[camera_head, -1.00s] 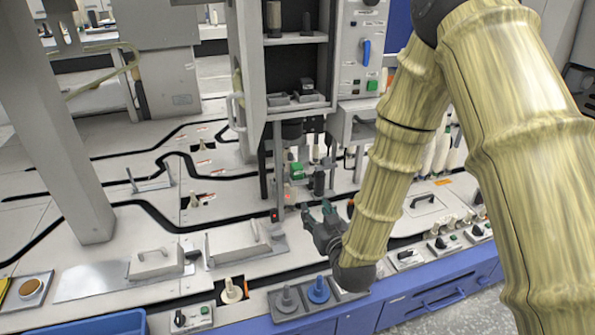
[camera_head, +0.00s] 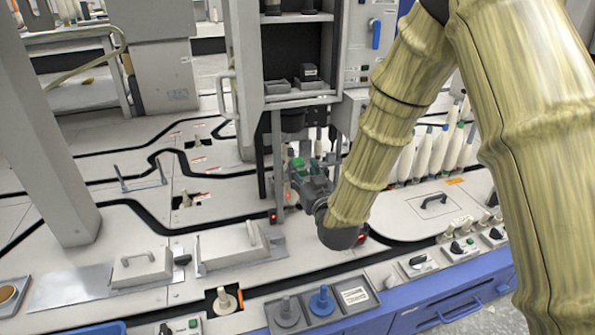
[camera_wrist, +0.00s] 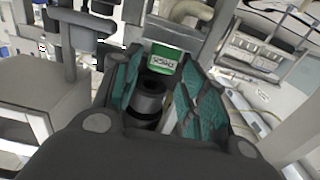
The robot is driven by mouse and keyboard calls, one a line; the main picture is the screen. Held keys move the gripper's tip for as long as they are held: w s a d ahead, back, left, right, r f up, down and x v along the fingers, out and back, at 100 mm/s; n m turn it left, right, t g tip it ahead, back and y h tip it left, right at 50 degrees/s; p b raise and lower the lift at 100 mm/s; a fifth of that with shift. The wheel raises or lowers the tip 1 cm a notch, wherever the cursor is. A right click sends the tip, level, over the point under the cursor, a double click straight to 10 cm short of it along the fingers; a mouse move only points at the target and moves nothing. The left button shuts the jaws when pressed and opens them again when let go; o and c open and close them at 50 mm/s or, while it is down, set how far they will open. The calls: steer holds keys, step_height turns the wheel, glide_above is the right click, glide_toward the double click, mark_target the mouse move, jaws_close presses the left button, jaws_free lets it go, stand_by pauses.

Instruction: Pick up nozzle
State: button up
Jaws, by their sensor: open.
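My gripper (camera_head: 303,168) is open beside the lower front of the tall machine cabinet in the head view. In the wrist view its green-padded fingers (camera_wrist: 160,85) stand on either side of a dark, hollow-topped cylinder (camera_wrist: 149,97), which appears to be the nozzle. The cylinder is upright, with a small gap visible at its right side; I cannot tell whether it touches the left pad. Its lower part is hidden by my gripper. In the head view my gripper and arm hide it.
A green labelled block (camera_wrist: 163,58) is just beyond the fingers. The tall grey cabinet (camera_head: 251,75) and its posts stand close by. White bobbins (camera_head: 424,155) stand to the right. A blue peg (camera_head: 322,298) and a grey peg (camera_head: 287,311) stand at the front.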

mark_target(300, 166)
steer(key=b+x, duration=0.1)
steer(key=x, duration=0.2)
steer(key=shift+w+a+f+b, duration=0.15)
steer(key=shift+w+b, duration=0.05)
steer(key=shift+b, duration=0.1)
steer(key=shift+w+a, duration=0.2)
steer(key=shift+w, duration=0.45)
steer(key=c, duration=0.8)
